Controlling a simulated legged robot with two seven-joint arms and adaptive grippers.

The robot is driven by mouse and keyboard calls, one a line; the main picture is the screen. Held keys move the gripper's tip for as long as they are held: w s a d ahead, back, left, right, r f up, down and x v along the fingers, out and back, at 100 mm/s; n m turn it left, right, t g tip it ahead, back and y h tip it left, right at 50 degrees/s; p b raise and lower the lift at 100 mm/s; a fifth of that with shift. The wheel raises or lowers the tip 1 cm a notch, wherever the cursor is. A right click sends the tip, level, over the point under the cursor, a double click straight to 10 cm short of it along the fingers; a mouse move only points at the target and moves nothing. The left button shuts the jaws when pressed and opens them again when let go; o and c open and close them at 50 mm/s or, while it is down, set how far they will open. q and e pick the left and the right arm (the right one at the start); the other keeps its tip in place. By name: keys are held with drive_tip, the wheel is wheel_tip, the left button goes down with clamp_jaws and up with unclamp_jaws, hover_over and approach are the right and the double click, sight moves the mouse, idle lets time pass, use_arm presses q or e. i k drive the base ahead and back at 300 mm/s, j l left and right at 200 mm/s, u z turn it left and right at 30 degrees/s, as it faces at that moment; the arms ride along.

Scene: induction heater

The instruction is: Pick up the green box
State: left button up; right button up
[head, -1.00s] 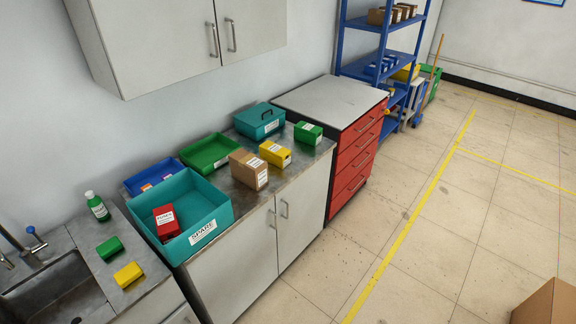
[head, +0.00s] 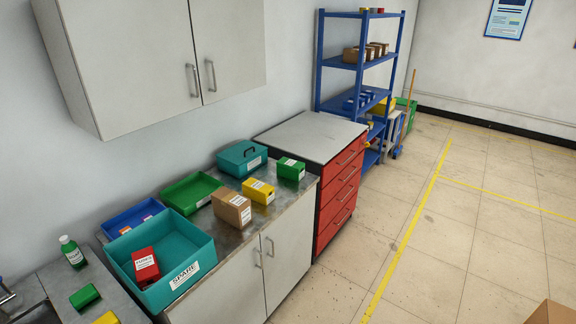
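A green box (head: 291,169) with a white label stands on the metal worktop, near its far right end, beside the red drawer cabinet. A second, smaller green block (head: 85,296) lies on the lower counter at the bottom left, by the sink. Neither of my grippers shows in the head view.
The worktop also holds a teal SPARE bin (head: 196,257) with a red box (head: 146,264), a cardboard box (head: 231,208), a yellow box (head: 258,190), a teal case (head: 242,159) and a green tray (head: 190,193). A wall cabinet (head: 150,60) hangs above. The floor at right is mostly clear.

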sight(292, 169)
drive_tip(key=i+l+z, duration=0.5)
drive_tip(key=i, duration=0.2)
drive_tip(key=i+l+z, duration=0.2)
drive_tip(key=i, duration=0.55)
drive_tip(key=i+z, duration=0.2)
drive_tip(key=i, duration=0.6)
